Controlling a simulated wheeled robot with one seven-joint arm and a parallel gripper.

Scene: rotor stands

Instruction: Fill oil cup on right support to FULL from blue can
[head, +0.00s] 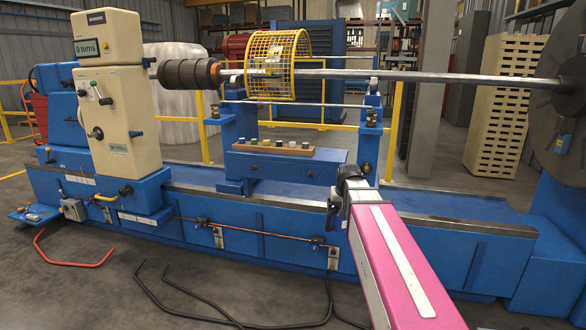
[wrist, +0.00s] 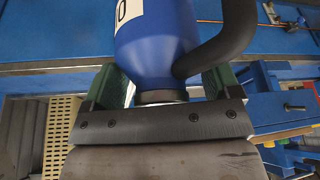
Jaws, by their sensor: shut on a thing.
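The blue can (wrist: 155,38) fills the top middle of the wrist view, with a white label and a dark curved handle (wrist: 215,48). My gripper (wrist: 160,84) is shut on it, a green finger on either side of its narrow, dark-ringed end. In the head view, the end of my arm (head: 352,180) is in front of the machine bed, below the right support (head: 370,143); fingers and can cannot be made out there. A small oil cup (head: 371,117) shows on the right support. Its oil level is too small to read.
The left support (head: 243,130) has a similar cup (head: 215,111). A long steel shaft (head: 430,77) runs above both supports, with a yellow cage guard (head: 277,65) around it. A wooden rack of small jars (head: 273,150) sits on a blue block between them.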

